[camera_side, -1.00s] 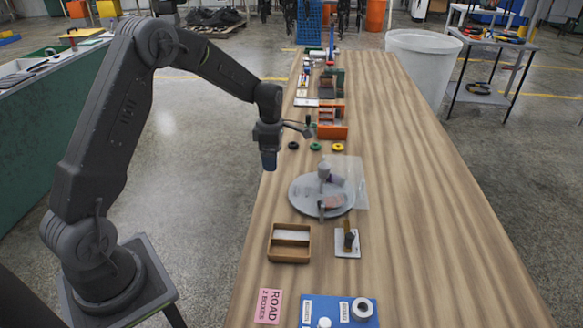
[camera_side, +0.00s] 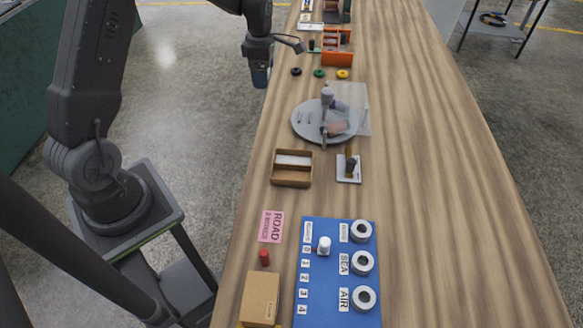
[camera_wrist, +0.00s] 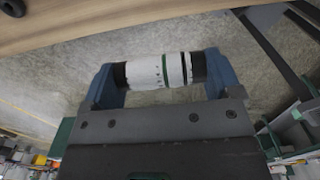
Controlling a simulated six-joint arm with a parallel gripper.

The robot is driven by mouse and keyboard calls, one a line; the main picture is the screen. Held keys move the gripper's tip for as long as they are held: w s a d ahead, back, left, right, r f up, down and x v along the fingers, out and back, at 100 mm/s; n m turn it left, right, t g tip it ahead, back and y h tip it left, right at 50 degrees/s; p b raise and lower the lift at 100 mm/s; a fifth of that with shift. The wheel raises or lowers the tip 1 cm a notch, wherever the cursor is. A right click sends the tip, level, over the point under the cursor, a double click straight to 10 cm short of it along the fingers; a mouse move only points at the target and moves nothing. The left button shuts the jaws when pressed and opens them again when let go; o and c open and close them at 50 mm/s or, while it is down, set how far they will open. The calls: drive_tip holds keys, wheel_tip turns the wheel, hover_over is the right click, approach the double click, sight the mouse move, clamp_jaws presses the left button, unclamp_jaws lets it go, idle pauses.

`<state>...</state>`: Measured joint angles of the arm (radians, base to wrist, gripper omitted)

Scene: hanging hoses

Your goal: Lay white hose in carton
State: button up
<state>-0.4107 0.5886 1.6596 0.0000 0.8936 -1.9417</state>
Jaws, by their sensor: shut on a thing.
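In the wrist view my gripper (camera_wrist: 160,78) has its blue fingers shut on a white cylinder (camera_wrist: 152,71) with green and black bands and dark ends. I cannot tell whether this is the white hose; only a short piece shows. In the side view my gripper (camera_side: 260,76) hangs beside the bench's left edge, level with the small coloured rings; what it holds is not clear there. A brown cardboard carton (camera_side: 261,296) sits at the near left of the bench, partly cut off by the frame. I cannot see inside it. No hanging hose is plain in view.
A divided brown tray (camera_side: 292,181), a round grey turntable (camera_side: 304,132) with a clear sheet and parts, and a blue board (camera_side: 318,284) with white rings stand along the bench (camera_side: 440,200). A red cap (camera_side: 264,257) is near the carton. The bench's right side is clear.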

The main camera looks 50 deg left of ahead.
drive_tip(key=s+d+f+m, duration=0.2)
drive_tip(key=d+m, duration=0.7)
drive_tip(key=d, duration=0.2)
drive_tip(key=m, duration=0.9)
approach(293, 162)
drive_tip(key=shift+d+f, duration=0.1)
drive_tip(key=shift+f, duration=2.15)
drive_tip(key=o, duration=0.7)
drive_tip(key=shift+r, duration=0.1)
